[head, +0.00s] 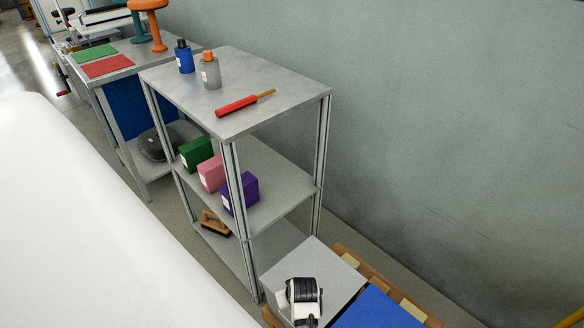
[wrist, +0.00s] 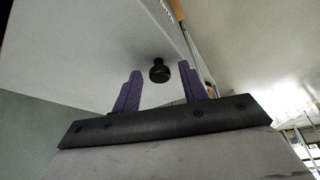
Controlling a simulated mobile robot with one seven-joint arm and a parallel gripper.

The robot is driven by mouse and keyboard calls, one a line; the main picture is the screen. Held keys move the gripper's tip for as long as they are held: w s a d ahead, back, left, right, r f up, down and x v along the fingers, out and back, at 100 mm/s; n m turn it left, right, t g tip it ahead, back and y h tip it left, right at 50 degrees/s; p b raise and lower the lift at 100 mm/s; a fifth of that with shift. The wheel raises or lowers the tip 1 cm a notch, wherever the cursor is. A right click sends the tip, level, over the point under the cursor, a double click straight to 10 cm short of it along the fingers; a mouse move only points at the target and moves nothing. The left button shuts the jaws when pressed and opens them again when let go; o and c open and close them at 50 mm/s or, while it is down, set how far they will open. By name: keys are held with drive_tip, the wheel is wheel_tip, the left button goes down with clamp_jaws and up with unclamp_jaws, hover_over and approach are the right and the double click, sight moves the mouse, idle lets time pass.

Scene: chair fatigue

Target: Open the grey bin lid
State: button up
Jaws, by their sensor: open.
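The grey bin lid (head: 300,262) is a flat, pale grey top at the lower middle of the head view, and it appears shut. In the wrist view the lid (wrist: 95,50) fills the upper left, with a round black knob (wrist: 159,70) on it. My gripper (wrist: 161,82) is open, its two purple fingers apart and pointing toward the lid. The knob shows in the gap between the fingertips, and nothing is gripped. I cannot tell how far the fingertips are from the knob. In the head view, my wrist covers the front of the lid and hides the fingers.
A blue bin top (head: 378,308) is beside the grey one, over a wooden pallet (head: 350,255). Behind stands a metal shelf (head: 300,85) with bottles, a red-handled tool (head: 240,103) and coloured boxes. A wall is at the right. A large white surface (head: 70,220) fills the left.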

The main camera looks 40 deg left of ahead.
drive_tip(key=shift+c, duration=0.4)
clamp_jaws()
drive_tip(key=shift+r, duration=0.1)
